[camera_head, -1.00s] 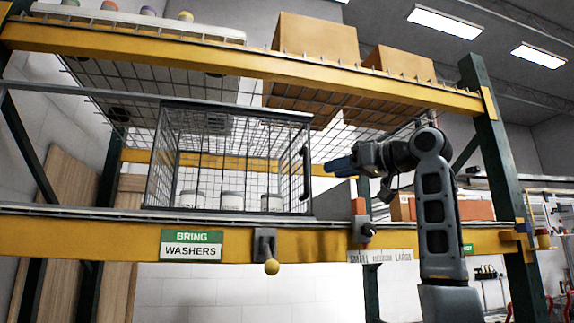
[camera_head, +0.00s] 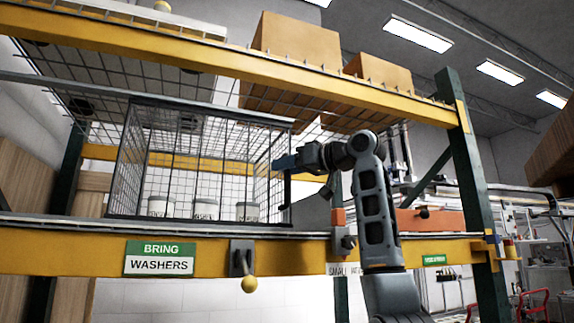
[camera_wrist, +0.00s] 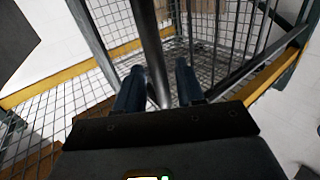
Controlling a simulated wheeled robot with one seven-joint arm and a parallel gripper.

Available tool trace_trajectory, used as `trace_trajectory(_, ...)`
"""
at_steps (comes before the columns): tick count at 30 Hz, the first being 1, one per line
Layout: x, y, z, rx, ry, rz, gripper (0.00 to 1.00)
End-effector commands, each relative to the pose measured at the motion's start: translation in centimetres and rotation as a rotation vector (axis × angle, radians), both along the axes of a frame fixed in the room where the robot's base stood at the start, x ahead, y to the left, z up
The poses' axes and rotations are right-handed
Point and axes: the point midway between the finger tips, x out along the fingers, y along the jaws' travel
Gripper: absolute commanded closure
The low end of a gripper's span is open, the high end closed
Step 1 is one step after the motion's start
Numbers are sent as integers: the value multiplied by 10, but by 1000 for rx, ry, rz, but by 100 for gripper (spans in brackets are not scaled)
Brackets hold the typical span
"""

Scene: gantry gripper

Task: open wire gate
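The wire cage (camera_head: 132,165) stands on the shelf, and its front wire gate looks closed. A dark upright handle (camera_head: 287,188) is at the gate's right edge. My gripper (camera_head: 286,162) is at the upper part of this handle, its blue fingers pointing left. In the wrist view, the two fingers of my gripper (camera_wrist: 160,78) are apart, with the dark handle bar (camera_wrist: 150,40) running between them. Narrow gaps show on both sides of the bar, so I see no firm grip. Wire mesh lies beyond the fingertips.
White tubs (camera_head: 205,209) stand inside the cage. A yellow-knobbed lever (camera_head: 249,284) hangs from the yellow front beam (camera_head: 75,248), beside the BRING WASHERS sign (camera_head: 159,258). A red-topped bracket (camera_head: 339,217) is to its right. A green post (camera_head: 465,170) stands right of my arm.

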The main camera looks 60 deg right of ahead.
Motion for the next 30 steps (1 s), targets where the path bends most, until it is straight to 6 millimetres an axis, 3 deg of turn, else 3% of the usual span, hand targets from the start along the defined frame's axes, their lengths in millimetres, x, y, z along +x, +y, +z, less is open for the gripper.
trace_trajectory(6,1,0,0,0,0,0,62)
trace_trajectory(18,0,0,0,0,0,0,100)
trace_trajectory(30,0,0,0,0,0,0,100)
